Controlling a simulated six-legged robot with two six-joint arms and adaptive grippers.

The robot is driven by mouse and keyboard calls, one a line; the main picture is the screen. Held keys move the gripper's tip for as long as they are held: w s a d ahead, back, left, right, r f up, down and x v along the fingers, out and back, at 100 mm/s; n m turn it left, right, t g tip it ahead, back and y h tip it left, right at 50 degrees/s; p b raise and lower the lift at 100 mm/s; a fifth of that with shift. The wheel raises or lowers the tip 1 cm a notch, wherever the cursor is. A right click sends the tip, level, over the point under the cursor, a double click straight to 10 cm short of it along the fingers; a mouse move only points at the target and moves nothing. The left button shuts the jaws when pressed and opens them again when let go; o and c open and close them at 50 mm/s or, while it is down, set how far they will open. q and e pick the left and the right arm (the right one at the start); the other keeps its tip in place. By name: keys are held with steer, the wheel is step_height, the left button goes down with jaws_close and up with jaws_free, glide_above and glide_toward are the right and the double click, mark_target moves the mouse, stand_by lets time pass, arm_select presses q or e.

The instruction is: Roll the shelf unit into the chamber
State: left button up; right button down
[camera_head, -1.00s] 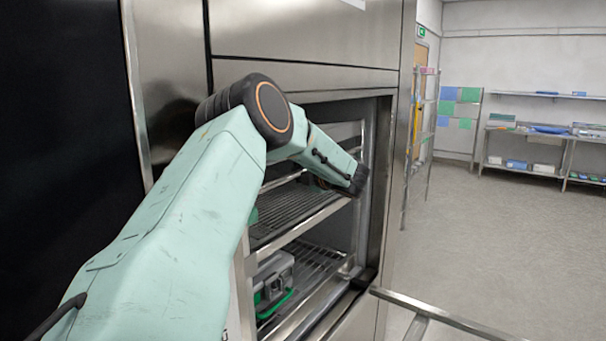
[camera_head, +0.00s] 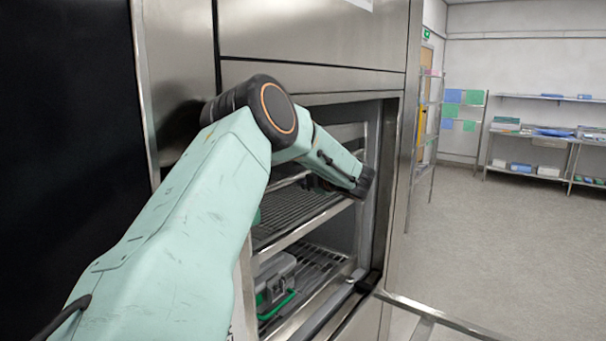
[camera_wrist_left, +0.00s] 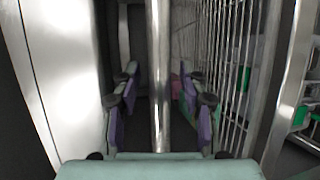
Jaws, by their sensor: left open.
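The shelf unit (camera_head: 300,238) is a metal rack with wire shelves, standing inside the opening of the chamber (camera_head: 393,200), a steel-fronted washer. A grey case with a green handle (camera_head: 276,280) sits on its lower shelf. My left arm reaches across the opening, and its wrist is at the rack's upper front. In the left wrist view my left gripper (camera_wrist_left: 158,78) is open, its purple-padded fingers on either side of a metal bar (camera_wrist_left: 158,40). Gaps show between the bar and both fingers. The arm hides part of the upper shelf. My right gripper is out of view.
A metal rail (camera_head: 445,318) juts out to the right below the opening. A tall rack (camera_head: 425,130) stands just beyond the washer. Shelves with boxes (camera_head: 545,150) line the back wall. The grey floor on the right is clear.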

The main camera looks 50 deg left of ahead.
arm_select(q)
steer(key=v, duration=1.2)
steer(key=shift+d+r, duration=0.1)
steer(key=shift+r, duration=0.05)
